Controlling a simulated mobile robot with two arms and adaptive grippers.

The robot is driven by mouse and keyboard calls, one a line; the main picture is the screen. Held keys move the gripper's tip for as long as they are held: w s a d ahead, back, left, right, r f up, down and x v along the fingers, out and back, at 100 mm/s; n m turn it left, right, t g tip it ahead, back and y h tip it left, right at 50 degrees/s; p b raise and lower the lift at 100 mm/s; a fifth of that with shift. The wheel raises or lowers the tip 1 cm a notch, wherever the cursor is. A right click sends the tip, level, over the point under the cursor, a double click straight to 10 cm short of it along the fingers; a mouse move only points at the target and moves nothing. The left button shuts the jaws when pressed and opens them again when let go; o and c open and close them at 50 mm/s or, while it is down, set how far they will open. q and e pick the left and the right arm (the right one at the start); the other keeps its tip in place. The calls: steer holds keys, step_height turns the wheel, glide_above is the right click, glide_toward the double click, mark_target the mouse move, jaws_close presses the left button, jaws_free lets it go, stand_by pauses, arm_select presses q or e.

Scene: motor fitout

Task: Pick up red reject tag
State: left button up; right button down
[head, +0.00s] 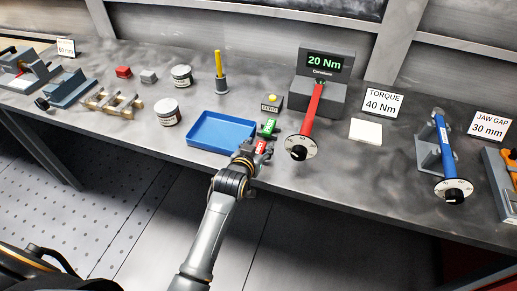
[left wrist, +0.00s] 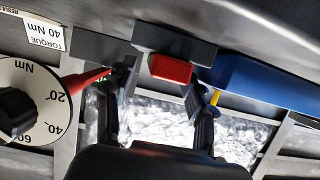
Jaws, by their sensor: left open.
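The red reject tag (head: 262,146) sits near the front edge of the bench, just right of the blue tray, with a green tag (head: 269,126) behind it. My left gripper (head: 256,151) is at the red tag and partly covers it in the head view. In the left wrist view the red tag (left wrist: 170,69) shows against a grey block, between the two spread fingers of my left gripper (left wrist: 160,88). The fingers are open, and I see no clear contact with the tag. My right gripper is not in view.
The blue tray (head: 223,132) is empty, close to the left of my gripper. A red torque wrench (head: 310,115) with a round dial (head: 301,148) stands close on the right.

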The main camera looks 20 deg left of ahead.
arm_select(q)
steer(key=shift+w+f, duration=0.25)
steer(key=shift+w, duration=0.35)
steer(key=c, duration=1)
steer(key=shift+c, duration=0.2)
steer(key=shift+r, duration=0.15)
